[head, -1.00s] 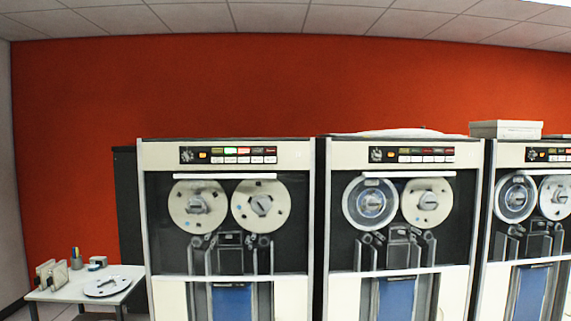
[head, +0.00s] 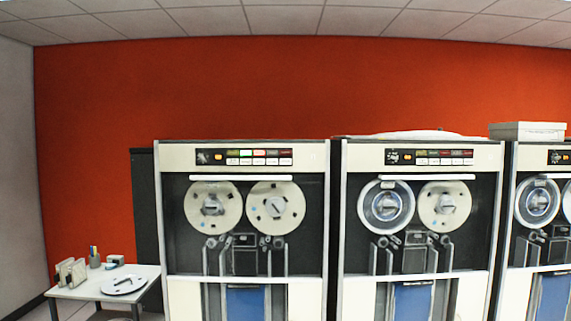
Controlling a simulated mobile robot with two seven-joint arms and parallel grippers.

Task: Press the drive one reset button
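Three tape drive cabinets stand in a row in the head view. The left tape drive (head: 177,230) has two cream reels, and the middle tape drive (head: 497,151) has one grey-rimmed and one cream reel. The right tape drive (head: 520,156) is cut off by the picture's edge. The left drive's control panel (head: 205,157) carries an orange button (head: 218,157), a row of coloured lamps (head: 259,153) and a row of white buttons (head: 258,162). The lettering is too small to read, so I cannot tell which button is reset. Neither gripper shows.
A small white table (head: 75,290) stands left of the drives, holding a flat reel (head: 123,285), a pen cup (head: 95,260) and upright boxes (head: 72,272). A dark cabinet (head: 146,220) is behind it. A pale box (head: 527,131) lies on the drives at right.

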